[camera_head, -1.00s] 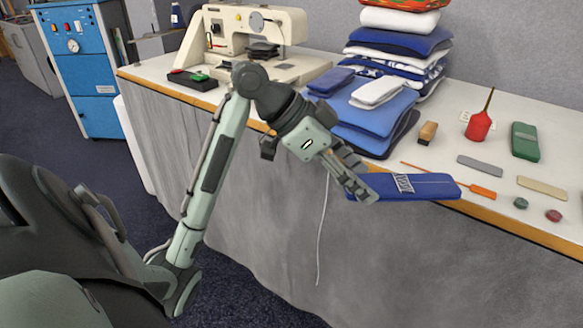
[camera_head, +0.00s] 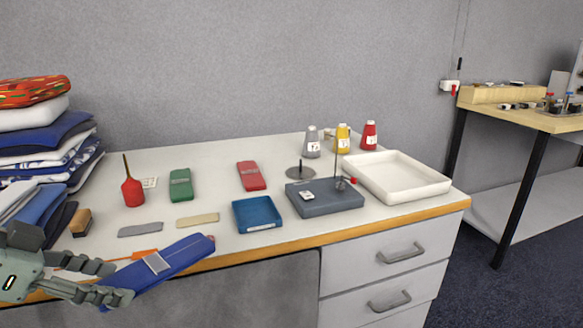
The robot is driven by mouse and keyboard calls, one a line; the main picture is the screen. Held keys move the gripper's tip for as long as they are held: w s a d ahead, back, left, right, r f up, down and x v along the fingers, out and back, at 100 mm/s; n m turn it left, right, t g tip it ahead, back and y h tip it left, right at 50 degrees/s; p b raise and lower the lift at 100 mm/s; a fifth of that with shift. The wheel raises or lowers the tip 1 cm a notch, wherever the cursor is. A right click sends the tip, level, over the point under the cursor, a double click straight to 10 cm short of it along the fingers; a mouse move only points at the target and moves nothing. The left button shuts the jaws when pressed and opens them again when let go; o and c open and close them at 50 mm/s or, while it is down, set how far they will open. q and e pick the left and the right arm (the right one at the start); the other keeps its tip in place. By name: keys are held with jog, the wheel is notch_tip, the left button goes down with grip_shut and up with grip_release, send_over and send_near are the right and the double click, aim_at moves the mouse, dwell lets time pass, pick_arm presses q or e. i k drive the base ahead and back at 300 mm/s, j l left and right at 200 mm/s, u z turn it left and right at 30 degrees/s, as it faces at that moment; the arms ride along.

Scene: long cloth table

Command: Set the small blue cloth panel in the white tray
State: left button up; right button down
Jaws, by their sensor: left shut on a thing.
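The small blue cloth panel (camera_head: 175,262) is a long flat folded piece with a pale label. It is at the front edge of the table, tilted up to the right. My left gripper (camera_head: 100,281) is shut on its left end, at the lower left of the view. The white tray (camera_head: 437,187) is a shallow, empty rectangular tray at the right end of the table, well to the right of the panel. My right gripper is not in view.
A grey box (camera_head: 325,197) with a thin upright rod and a blue tray (camera_head: 257,214) stand between panel and white tray. Green (camera_head: 181,184) and red (camera_head: 251,176) blocks lie farther back. Several thread cones (camera_head: 342,138) stand behind. A cloth stack (camera_head: 40,140) is at left.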

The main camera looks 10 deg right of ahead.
aim_at(392, 179)
jog(key=i+l, duration=0.1)
jog(key=l, duration=0.35)
jog(key=i+l+z, duration=0.1)
jog(key=l, duration=0.35)
jog(key=i+l, duration=0.15)
jog(key=l, duration=0.3)
jog(key=i+l+z, duration=0.1)
jog(key=l, duration=0.35)
